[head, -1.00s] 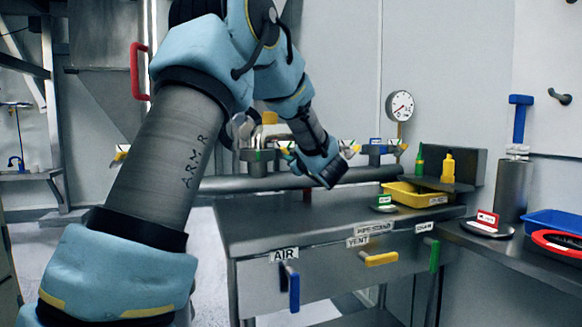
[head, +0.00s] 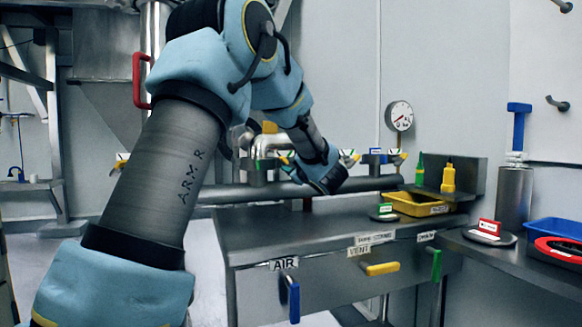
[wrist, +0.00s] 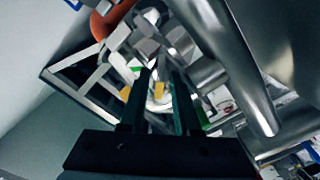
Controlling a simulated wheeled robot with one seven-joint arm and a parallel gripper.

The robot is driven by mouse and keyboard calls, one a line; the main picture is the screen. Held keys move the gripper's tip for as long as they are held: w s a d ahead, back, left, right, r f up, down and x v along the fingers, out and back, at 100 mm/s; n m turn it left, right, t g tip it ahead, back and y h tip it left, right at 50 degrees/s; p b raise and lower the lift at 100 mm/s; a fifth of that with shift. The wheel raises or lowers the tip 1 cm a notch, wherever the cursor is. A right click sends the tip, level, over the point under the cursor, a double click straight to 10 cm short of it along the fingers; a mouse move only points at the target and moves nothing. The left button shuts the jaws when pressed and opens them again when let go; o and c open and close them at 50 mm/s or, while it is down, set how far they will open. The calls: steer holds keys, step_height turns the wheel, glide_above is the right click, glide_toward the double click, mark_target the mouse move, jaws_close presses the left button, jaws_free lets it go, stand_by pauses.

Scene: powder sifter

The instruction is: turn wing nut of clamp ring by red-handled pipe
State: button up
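The red handle (head: 139,79) sits on an upright metal pipe (head: 157,40) at the left of the head view. A small yellow and white fitting (head: 122,160) shows below it, left of my arm; I cannot tell if it is the wing nut. My gripper (head: 330,183) is at the horizontal pipe behind the bench, its fingers not clear there. In the wrist view my two dark fingers (wrist: 160,98) stand apart, with no object clearly held. Beyond them are metal clamp parts (wrist: 145,45) with yellow and white pieces; which is the wing nut is unclear.
The horizontal pipe (head: 375,184) carries several clamp fittings with coloured tabs. The steel bench (head: 290,230) has coloured handles on its front and a yellow tray (head: 418,205) at its right. A side counter (head: 500,255) stands right. The bench's middle is clear.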

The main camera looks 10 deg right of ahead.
steer(key=shift+o, duration=0.6)
steer(key=s+d, duration=0.1)
steer(key=s, duration=0.9)
steer(key=shift+s+d+b, duration=0.2)
steer(key=shift+s+b, duration=0.15)
steer(key=shift+b, duration=0.1)
